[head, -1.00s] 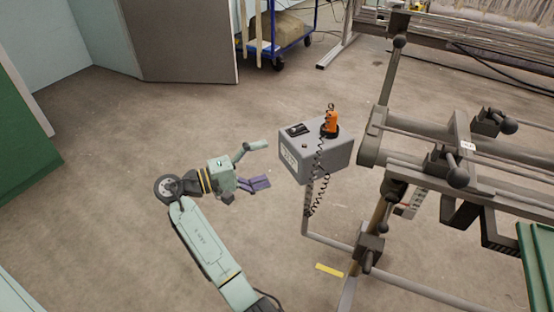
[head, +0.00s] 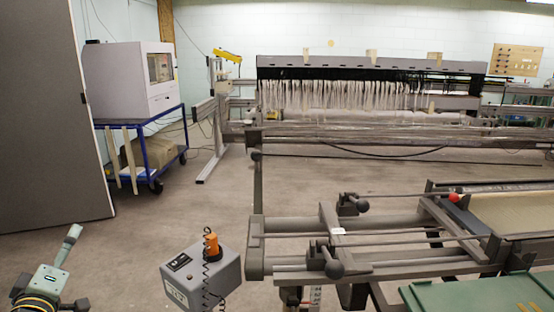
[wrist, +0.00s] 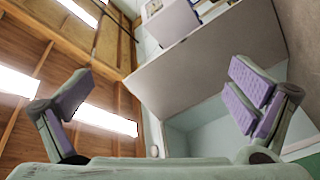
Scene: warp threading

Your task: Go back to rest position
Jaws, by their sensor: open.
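My gripper shows in the wrist view (wrist: 160,105) with its two fingers spread wide and nothing between them. Their purple pads face each other across a gap. In the head view, part of my gripper (head: 66,247) shows at the bottom left, one finger pointing up; the rest is cut off by the frame's lower edge. It is left of a grey control box (head: 205,277) and apart from it. An orange tool (head: 211,245) with a coiled black cord stands on the box.
A metal warping frame (head: 300,225) with dark knobs fills the right. White threads (head: 340,95) hang on a rack behind. A blue cart (head: 160,150) carries a white cabinet (head: 125,80) beside a grey panel (head: 50,120). The floor between is clear.

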